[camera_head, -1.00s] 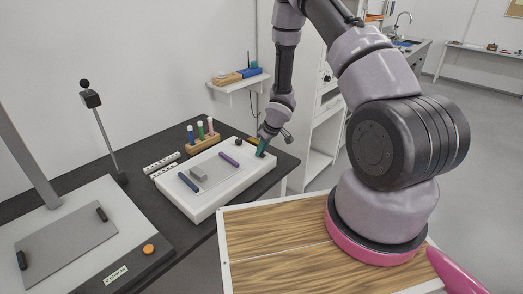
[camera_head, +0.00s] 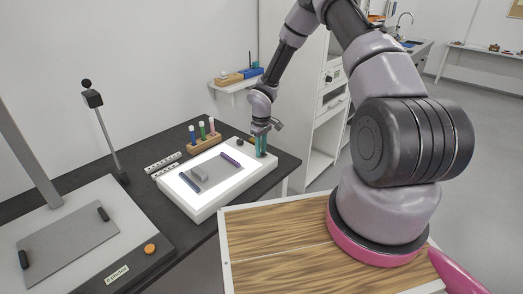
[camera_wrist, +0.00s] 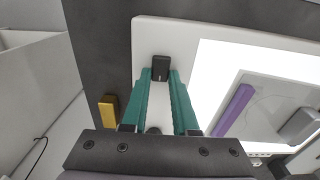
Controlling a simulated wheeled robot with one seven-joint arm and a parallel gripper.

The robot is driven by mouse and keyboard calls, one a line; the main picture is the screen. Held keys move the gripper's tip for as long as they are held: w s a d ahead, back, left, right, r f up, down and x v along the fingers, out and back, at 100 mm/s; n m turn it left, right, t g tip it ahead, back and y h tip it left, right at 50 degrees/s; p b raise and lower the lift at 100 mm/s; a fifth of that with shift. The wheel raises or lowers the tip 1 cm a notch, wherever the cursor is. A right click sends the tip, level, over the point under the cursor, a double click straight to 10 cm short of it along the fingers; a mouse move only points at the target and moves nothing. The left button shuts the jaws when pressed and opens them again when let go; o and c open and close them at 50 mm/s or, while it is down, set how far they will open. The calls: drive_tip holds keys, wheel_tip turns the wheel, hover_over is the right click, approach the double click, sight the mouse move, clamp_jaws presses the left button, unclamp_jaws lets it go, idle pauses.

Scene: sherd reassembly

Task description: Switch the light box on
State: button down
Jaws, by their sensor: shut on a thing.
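The light box (camera_head: 205,209) is a white slab on the dark bench, and its panel glows bright white in both views. In the wrist view its white border (camera_wrist: 190,32) carries a small black switch (camera_wrist: 160,68) near a corner. My gripper (camera_head: 260,154) is down at the box's far right corner. In the wrist view its teal fingers (camera_wrist: 161,75) are closed on either side of the switch, with their tips at it. In the head view the fingers hide the switch.
On the glowing panel lie a purple bar (camera_head: 231,159), a dark bar (camera_head: 189,182) and a grey block (camera_head: 199,174). A wooden rack of coloured vials (camera_head: 204,143) stands behind the box. A copy stand (camera_head: 75,245) is at left, a wooden-topped surface (camera_head: 280,250) in front.

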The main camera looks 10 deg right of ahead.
idle(0.4)
drive_tip(key=c, duration=0.7)
unclamp_jaws()
drive_tip(key=shift+w+r, duration=0.1)
drive_tip(key=shift+r, duration=0.05)
wheel_tip(320, 180, up, 11)
drive_tip(key=shift+f, duration=0.2)
drive_tip(key=shift+r, duration=0.1)
